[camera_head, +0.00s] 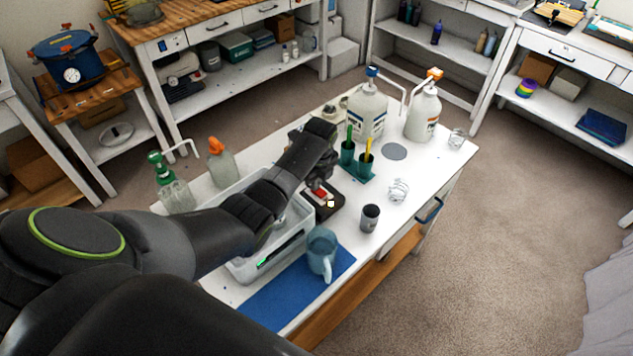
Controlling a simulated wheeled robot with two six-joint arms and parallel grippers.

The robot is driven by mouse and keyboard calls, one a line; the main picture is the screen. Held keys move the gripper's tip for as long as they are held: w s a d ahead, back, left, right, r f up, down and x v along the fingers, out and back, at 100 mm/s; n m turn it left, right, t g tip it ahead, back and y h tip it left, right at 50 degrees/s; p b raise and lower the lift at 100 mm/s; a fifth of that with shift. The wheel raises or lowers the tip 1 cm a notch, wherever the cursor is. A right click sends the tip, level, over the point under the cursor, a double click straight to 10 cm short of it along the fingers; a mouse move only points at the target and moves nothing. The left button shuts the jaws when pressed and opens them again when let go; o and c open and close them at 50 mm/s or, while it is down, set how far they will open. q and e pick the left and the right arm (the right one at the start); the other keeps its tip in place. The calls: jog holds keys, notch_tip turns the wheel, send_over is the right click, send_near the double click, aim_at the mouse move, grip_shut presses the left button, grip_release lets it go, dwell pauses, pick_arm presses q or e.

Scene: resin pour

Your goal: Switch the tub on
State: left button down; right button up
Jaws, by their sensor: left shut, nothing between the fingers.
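The tub (243,270) is a pale grey rectangular box on the white table, with a dark strip and a small green light on its front. My left arm crosses over it and hides much of its inside. A small black box with a red switch (320,194) stands against the tub's right end. My left gripper (318,184) points down just above the red switch, shut and empty. I cannot tell whether the fingertips touch it. My right gripper is not in view.
A blue-grey jug (321,254) stands on a blue mat (285,303) before the tub. A dark cup (370,218) and a green holder (357,172) stand to the right. The table's right front is mostly clear.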

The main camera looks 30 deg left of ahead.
aim_at(322, 193)
pick_arm(q)
jog(key=shift+s+d+f, duration=0.1)
jog(key=shift+s+d, duration=0.05)
jog(key=shift+s+d+p, duration=0.2)
jog(key=shift+d+p, duration=0.3)
jog(key=shift+p, duration=0.15)
jog(key=shift+d, duration=0.25)
jog(key=shift+r, duration=0.25)
jog(key=shift+r+p, duration=0.6)
jog(key=shift+p, duration=0.3)
jog(key=r+p, duration=0.3)
jog(key=shift+d, duration=0.25)
jog(key=shift+r, duration=0.25)
notch_tip(322, 193, up, 9)
jog(key=d+b, duration=0.1)
jog(key=b, duration=0.1)
jog(key=shift+s+d, duration=0.15)
jog(key=shift+s, duration=0.15)
